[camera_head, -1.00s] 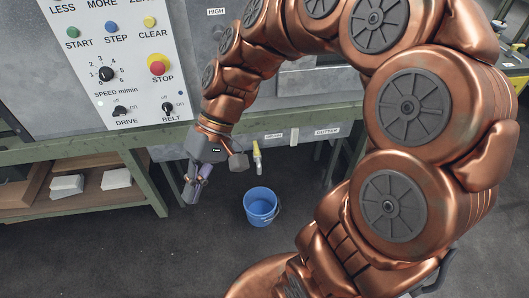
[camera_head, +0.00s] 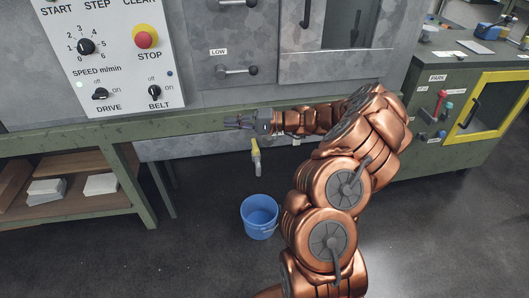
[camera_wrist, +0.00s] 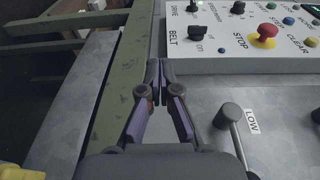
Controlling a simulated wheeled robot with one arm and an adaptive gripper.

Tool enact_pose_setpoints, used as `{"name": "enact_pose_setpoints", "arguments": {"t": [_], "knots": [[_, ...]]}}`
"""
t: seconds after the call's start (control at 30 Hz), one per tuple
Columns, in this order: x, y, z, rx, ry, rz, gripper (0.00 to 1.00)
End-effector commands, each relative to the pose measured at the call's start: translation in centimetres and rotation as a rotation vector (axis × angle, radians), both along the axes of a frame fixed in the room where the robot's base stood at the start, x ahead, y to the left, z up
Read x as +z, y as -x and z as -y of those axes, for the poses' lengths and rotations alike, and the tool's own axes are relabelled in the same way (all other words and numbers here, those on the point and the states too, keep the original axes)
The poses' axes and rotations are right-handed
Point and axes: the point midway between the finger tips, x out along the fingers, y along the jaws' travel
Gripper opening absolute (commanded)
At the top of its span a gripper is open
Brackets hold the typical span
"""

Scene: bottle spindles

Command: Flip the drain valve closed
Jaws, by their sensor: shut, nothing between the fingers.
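The drain valve (camera_head: 256,157), with a yellow handle and a short spout, hangs below the green bench rail, above the blue bucket (camera_head: 260,217). The exact angle of its handle is hard to tell. My gripper (camera_head: 228,122) is shut and empty, points left along the rail, and is above the valve, not touching it. In the wrist view my gripper's fingers (camera_wrist: 161,75) meet in front of the green rail (camera_wrist: 115,100). A yellow piece (camera_wrist: 14,172), probably the valve handle, shows at the bottom left corner there.
The control panel (camera_head: 115,60), with knobs and a red stop button (camera_head: 146,37), is behind and left. A LOW lever (camera_head: 238,71) is just above my arm. A shelf with white stacks (camera_head: 47,187) stands left. A yellow-framed cabinet (camera_head: 490,105) stands right. Floor around the bucket is clear.

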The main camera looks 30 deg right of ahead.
Motion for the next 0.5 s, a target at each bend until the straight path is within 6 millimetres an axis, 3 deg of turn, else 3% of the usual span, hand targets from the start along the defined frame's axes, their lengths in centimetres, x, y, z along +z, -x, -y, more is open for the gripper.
{"name": "enact_pose_setpoints", "arguments": {"t": [0.03,0.2,0.4,0.5], "knots": [[-3.5,-0.4,2.9,-0.069,-0.016,0.002,0.00],[-11.4,-0.1,12.0,-0.291,-0.039,0.017,0.00],[-18.4,2.2,20.0,-0.490,-0.026,0.021,0.00],[-20.3,3.2,22.2,-0.546,-0.016,0.020,0.00]]}}
